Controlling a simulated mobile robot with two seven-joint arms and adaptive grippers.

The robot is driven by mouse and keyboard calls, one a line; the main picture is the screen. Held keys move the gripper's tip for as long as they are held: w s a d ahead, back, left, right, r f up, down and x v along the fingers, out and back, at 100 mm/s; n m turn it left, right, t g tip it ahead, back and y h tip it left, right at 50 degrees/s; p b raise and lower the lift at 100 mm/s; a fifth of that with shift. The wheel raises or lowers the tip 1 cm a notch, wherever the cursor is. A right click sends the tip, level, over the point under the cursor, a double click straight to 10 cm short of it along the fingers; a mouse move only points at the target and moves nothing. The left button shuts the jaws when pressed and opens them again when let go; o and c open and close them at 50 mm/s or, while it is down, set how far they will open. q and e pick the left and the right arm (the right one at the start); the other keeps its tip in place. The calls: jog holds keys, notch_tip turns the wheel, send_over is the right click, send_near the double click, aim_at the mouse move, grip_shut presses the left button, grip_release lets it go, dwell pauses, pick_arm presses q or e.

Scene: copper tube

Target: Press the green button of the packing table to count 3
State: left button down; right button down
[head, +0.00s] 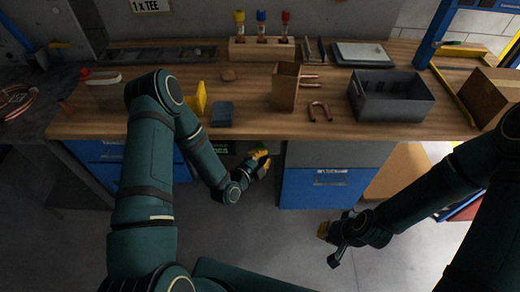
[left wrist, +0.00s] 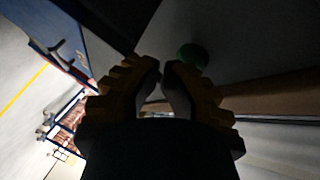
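The green button (left wrist: 192,55) is a dark green round knob on the shaded front of the packing table (head: 340,153). In the left wrist view it lies just beyond my left gripper's fingertips (left wrist: 163,66), slightly to the right; contact cannot be told. In the head view my left gripper (head: 263,160) is below the table's front edge, its yellow fingers close together and empty. A dark panel with green lettering (head: 216,148) is partly hidden behind my left arm. My right gripper (head: 329,244) hangs low at the right, fingers apart and empty.
On the tabletop are a cardboard box (head: 285,87), copper tubes (head: 320,111), a grey bin (head: 391,102), a blue block (head: 222,115) and a rack of tubes (head: 261,48). Blue drawers (head: 331,187) stand right of my left gripper. Open floor lies in front.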

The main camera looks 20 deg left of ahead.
dwell(0.5)
pick_arm(q)
jog(key=shift+s+d, duration=0.25)
jog(key=shift+s, duration=0.55)
jog(key=s, duration=0.2)
jog(key=s+d+b, duration=0.1)
jog(key=s, duration=0.2)
jog(key=shift+d, duration=0.2)
jog(key=shift+w, duration=0.1)
dwell(0.6)
jog(key=s+d+f+n+g, duration=0.1)
jog(key=s+n+g, duration=0.5)
jog(key=n, duration=0.3)
jog(key=s+d+f+n+g+y, duration=0.1)
jog(key=s+d+f+n+g, duration=0.1)
jog(key=s+n+g, duration=0.5)
jog(key=shift+s+f+n+y, duration=0.3)
jog(key=shift+s+n, duration=0.25)
jog(key=shift+n, duration=0.35)
